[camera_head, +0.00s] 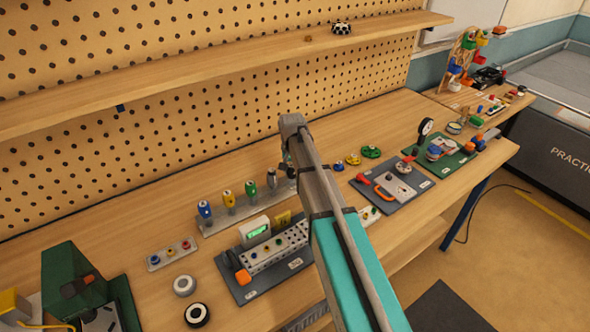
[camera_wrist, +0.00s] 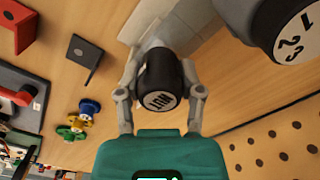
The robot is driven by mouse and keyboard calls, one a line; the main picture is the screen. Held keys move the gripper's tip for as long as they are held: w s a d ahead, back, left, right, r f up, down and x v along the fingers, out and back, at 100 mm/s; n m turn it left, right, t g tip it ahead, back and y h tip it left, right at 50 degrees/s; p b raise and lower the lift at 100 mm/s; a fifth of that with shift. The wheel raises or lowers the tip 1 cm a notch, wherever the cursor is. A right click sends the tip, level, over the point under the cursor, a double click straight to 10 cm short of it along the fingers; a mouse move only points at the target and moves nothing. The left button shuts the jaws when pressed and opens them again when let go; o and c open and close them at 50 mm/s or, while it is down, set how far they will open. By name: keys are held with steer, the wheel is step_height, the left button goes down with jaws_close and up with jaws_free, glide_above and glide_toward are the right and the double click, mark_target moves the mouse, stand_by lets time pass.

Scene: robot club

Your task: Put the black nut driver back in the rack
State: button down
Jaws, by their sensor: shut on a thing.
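The black nut driver (camera_wrist: 160,80) shows in the wrist view, its black handle end marked "NUT" facing the camera. My gripper (camera_wrist: 160,88) is shut on it, one finger on each side. Its lower end is hidden behind the handle. The rack (camera_head: 240,215) is a pale grey strip at the back of the bench in the head view. It holds blue, yellow, green and grey drivers in a row. A pale grey plate behind the driver in the wrist view looks like the rack.
A grey driver handle marked "123" (camera_wrist: 293,35) is close at the upper right of the wrist view. A small meter (camera_head: 255,230) and a holed block (camera_head: 275,249) stand in front of the rack. The pegboard (camera_head: 200,120) rises behind, with a shelf (camera_head: 220,68) above.

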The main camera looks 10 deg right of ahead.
steer(key=shift+s+f, duration=0.1)
steer(key=shift+f, duration=0.05)
stand_by(0.5)
steer(key=shift+c, duration=2)
jaws_free()
steer(key=shift+f, duration=0.1)
steer(key=shift+r+p, duration=2.7)
steer(key=shift+r, duration=0.15)
steer(key=o, duration=0.4)
